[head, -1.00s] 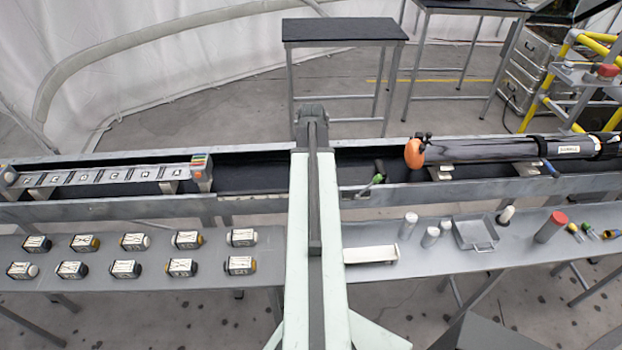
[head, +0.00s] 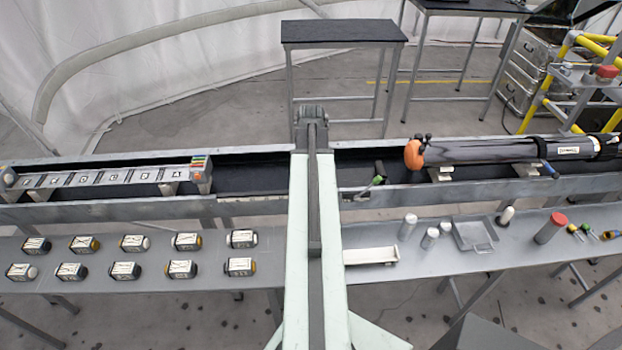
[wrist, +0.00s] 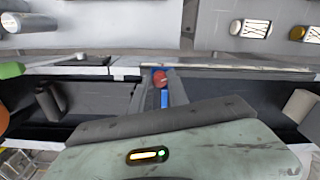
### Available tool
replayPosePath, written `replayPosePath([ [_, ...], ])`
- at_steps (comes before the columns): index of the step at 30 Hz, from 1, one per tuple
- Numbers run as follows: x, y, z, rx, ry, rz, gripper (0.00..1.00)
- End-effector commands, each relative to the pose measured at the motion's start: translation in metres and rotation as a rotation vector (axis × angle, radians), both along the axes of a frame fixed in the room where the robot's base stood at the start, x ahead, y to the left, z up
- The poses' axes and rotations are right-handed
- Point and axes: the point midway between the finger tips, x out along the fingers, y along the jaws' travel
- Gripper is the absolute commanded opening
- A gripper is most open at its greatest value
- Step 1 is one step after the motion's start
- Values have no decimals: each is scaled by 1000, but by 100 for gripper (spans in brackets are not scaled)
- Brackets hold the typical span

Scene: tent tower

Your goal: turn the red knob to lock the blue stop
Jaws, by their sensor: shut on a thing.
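In the wrist view my gripper (wrist: 161,82) points down into the dark trough. Its two grey fingers stand on either side of a small red knob (wrist: 160,77), and it is shut on that knob. A strip of the blue stop (wrist: 164,98) shows between the fingers just below the knob. The rest of the stop is hidden by my fingers and wrist, so I cannot tell how far the knob is turned. In the head view my arm reaches over the trough and hides the gripper, knob and stop.
The long trough (head: 250,207) crosses the head view. A lettered rail (head: 100,178) lies in its left part, a black tube with an orange end (head: 413,154) in its right part. Several small blocks (head: 133,243) and a white tray (head: 370,256) stand on the front bench.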

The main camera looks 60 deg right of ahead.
Motion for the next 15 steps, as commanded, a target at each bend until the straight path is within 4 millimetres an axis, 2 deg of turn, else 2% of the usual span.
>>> replayPosePath([
  [6, 0, 0, 0, -1, 0, -157, 0],
  [15, 0, 0, 0, -1, 0, -294, 0],
])
